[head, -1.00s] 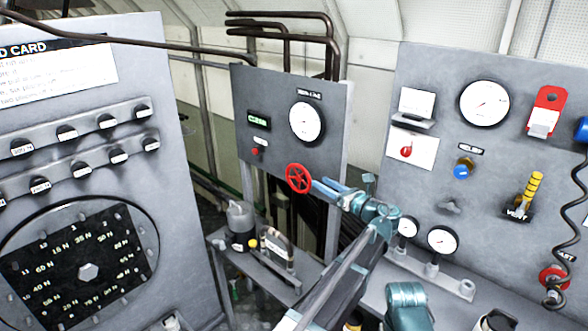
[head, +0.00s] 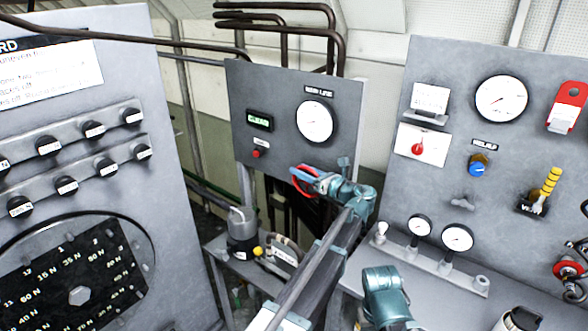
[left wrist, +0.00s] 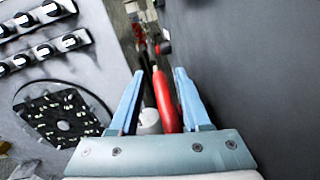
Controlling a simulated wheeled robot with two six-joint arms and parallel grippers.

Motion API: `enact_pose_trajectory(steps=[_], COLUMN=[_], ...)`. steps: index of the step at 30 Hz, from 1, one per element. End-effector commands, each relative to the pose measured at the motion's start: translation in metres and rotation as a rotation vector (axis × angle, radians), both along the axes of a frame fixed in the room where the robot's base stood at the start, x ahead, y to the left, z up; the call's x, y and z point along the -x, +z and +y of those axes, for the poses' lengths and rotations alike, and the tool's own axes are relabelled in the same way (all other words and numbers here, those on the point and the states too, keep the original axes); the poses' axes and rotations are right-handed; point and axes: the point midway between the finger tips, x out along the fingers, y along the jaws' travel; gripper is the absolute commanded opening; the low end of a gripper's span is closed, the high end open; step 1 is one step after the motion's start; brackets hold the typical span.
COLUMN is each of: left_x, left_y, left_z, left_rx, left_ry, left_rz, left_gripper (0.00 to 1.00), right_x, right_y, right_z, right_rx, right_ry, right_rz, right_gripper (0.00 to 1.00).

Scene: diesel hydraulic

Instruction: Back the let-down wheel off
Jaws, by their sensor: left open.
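The red let-down wheel (head: 302,187) is on the grey middle panel, below its white dial, partly hidden by my left gripper (head: 304,175). In the head view the blue fingers overlap the wheel. In the left wrist view the wheel shows as a red bar (left wrist: 163,100) running between the two spread fingers of my left gripper (left wrist: 159,73). The gripper is open, with a gap visible on each side of the red rim. My right gripper is not seen.
The middle panel (head: 270,105) has a lit green display (head: 259,121), a red button (head: 258,153) and a dial (head: 315,121). A low shelf with a jug (head: 242,228) is below. A gauge panel (head: 440,70) stands right, a knobbed panel (head: 165,120) left.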

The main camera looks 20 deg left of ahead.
Motion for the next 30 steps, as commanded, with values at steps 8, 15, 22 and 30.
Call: enact_pose_trajectory(steps=[8,15,22,30], left_x=[0.0,0.001,0.002,0.002], left_y=[0.0,0.0,0.0,0.004], left_z=[0.0,0.001,0.002,0.007], left_rx=[0.0,0.001,0.007,0.101], left_ry=[0.0,0.002,0.004,0.008], left_rz=[0.0,0.0,0.003,0.037], left_gripper=[0.35,0.0,0.0,0.0], right_x=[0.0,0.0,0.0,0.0], right_y=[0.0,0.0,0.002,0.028], right_z=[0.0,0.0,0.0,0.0], right_rx=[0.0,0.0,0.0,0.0], right_ry=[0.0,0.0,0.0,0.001], right_rz=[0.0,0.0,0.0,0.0], right_gripper=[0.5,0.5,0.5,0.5])
